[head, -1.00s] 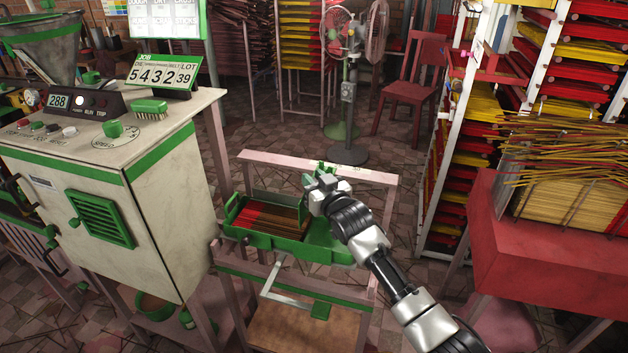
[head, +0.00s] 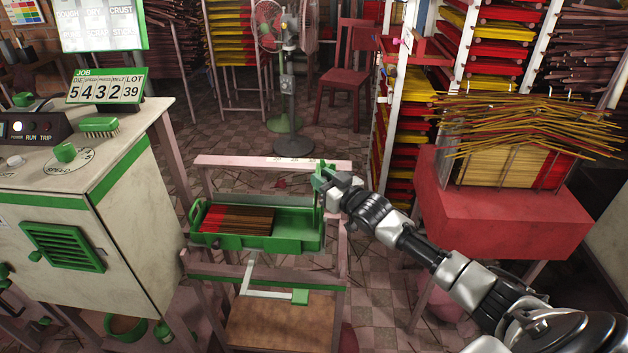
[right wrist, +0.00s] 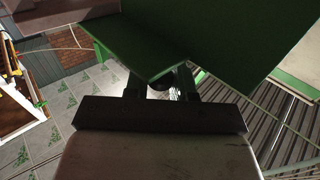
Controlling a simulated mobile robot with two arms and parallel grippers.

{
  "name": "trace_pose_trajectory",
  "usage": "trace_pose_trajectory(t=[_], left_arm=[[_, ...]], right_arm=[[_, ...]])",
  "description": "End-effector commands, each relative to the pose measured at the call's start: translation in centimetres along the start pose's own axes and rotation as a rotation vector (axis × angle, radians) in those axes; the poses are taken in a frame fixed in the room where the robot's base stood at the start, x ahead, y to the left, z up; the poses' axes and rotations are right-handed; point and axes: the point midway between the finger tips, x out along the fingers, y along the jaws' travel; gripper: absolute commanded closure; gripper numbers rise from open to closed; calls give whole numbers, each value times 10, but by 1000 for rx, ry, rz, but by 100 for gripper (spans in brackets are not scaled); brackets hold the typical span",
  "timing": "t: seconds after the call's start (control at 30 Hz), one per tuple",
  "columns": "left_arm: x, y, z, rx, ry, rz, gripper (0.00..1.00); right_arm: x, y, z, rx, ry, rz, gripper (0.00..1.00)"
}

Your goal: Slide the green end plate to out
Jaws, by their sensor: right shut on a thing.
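The green end plate (head: 319,185) stands at the right end of the green tray (head: 258,243). My right gripper (head: 328,178) is at the plate's upper part and shut on it. In the right wrist view, a large green panel (right wrist: 215,45) fills the upper middle, close in front of my right gripper (right wrist: 160,88). The tray holds a bundle of red and brown incense sticks (head: 236,219) in its left part. The tray's right part, between the sticks and the plate, is bare. The fingertips are partly hidden. My left gripper is not in view.
The tray rests on a pinkish frame (head: 272,162) with a wooden shelf (head: 282,322) below. A cream machine cabinet (head: 120,200) stands at left. A red table (head: 500,215) with a heap of sticks (head: 530,125) stands at right. A fan (head: 291,145) is behind.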

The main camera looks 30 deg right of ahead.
Motion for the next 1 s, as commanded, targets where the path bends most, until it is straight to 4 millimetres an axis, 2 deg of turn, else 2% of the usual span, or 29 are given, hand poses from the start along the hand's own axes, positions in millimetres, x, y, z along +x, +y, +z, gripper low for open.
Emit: trace_pose_trajectory(t=[0.1, 0.13, 0.27, 0.67, 0.77, 1.0], left_arm=[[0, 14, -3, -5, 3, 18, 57], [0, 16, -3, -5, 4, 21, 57], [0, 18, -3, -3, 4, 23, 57], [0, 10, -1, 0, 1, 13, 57], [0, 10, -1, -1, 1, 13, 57], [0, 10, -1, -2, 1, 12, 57]], right_arm=[[0, -1, 2, 3, -3, 0, 100], [0, -1, 2, 3, -3, 0, 74], [0, -1, 2, 3, -2, 0, 54], [-6, -1, 1, 2, 0, -1, 53], [-18, -1, 2, 2, -2, -1, 53], [-61, -1, 2, 1, -4, -1, 53]])
